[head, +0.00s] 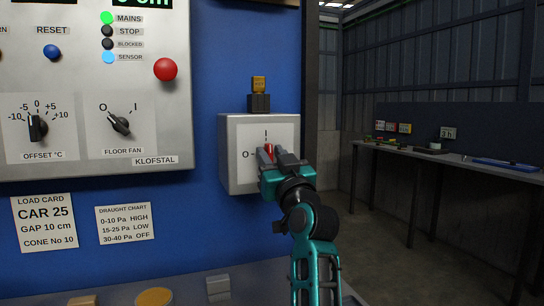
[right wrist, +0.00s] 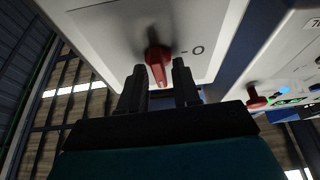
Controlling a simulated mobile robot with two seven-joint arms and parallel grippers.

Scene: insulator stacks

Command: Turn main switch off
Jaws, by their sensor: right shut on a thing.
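The main switch is a grey box (head: 230,150) on the blue wall, with a white face marked I at the top and O at the left. Its red handle (head: 269,150) stands about upright, towards the I; it also shows in the right wrist view (right wrist: 157,66). My right gripper (head: 279,158) is at the box face, its dark fingers on either side of the red handle and shut on it. In the right wrist view the fingers (right wrist: 160,88) flank the handle, with the O mark beside it. My left gripper is not in view.
A control panel (head: 90,150) hangs at the left, with its MAINS lamp (head: 107,18) lit green and a red button (head: 165,69). A bench (head: 460,159) stands far right.

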